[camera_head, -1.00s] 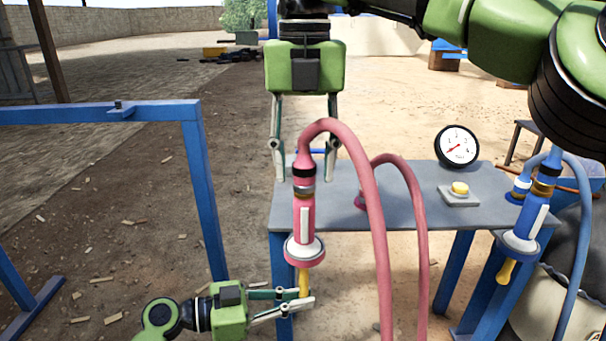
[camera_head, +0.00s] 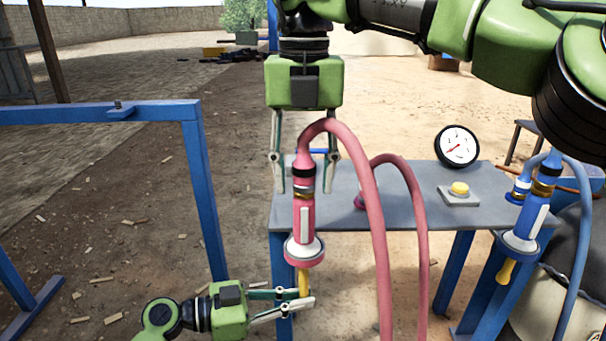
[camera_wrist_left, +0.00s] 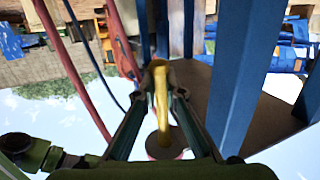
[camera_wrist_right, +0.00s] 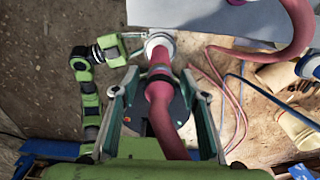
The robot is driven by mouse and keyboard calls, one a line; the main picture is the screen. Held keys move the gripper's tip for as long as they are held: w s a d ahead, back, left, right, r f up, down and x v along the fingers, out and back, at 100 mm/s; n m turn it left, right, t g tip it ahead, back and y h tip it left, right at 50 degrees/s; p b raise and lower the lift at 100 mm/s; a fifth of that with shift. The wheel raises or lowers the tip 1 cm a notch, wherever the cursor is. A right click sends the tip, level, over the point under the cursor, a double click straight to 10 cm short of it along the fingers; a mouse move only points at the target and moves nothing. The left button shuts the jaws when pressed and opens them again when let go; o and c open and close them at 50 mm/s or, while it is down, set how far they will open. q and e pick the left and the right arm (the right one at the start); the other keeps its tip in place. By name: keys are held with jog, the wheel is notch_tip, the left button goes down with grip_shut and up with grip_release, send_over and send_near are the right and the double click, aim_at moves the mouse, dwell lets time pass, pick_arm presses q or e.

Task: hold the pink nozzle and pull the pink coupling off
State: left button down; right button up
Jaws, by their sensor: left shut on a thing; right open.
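The pink nozzle (camera_head: 304,250) stands upright at the near edge of the table, with a white-rimmed disc and a yellow stem (camera_head: 303,283) below. My left gripper (camera_head: 305,301) is shut on the yellow stem, which also shows in the left wrist view (camera_wrist_left: 161,95). The pink coupling (camera_head: 304,170) sits on top of the nozzle, with a dark band, a metal ring and a pink hose rising from it. My right gripper (camera_head: 306,188) points down from above, open, with one finger on each side of the coupling. In the right wrist view the coupling (camera_wrist_right: 159,80) lies between the open fingers.
The pink hose (camera_head: 372,210) arches right and hangs down in front of the grey table (camera_head: 400,205). A gauge (camera_head: 457,146) and a yellow button (camera_head: 460,188) are on the table. A blue nozzle (camera_head: 528,215) hangs at the right. A blue frame (camera_head: 205,190) stands left.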

aim_at(304, 152)
dwell(0.5)
grip_shut()
jog(key=shift+r, duration=0.1)
jog(key=shift+r, duration=2.9)
pick_arm(q)
jog(key=c, duration=2)
grip_release()
jog(key=shift+c, duration=0.2)
